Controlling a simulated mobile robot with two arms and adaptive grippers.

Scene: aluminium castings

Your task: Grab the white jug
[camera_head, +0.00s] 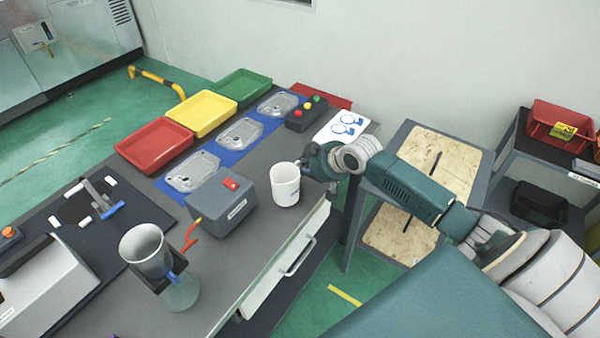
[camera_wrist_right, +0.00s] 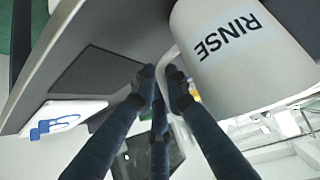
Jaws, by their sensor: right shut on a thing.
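The white jug (camera_head: 285,186) is near the front edge of the grey bench, beside a grey box. I cannot tell whether its base touches the bench. My right gripper (camera_head: 308,168) reaches it from the right. In the right wrist view the jug (camera_wrist_right: 235,50) carries the word RINSE and looks tilted in the picture. The fingers of my right gripper (camera_wrist_right: 163,88) are closed on the jug's thin white handle (camera_wrist_right: 173,62). My left gripper does not show.
A grey box with a red switch (camera_head: 222,204) stands just left of the jug. A grey cup (camera_head: 146,252) is further forward. Red (camera_head: 154,146), yellow (camera_head: 202,113) and green (camera_head: 241,88) trays line the far side. Castings lie on a blue mat (camera_head: 234,157).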

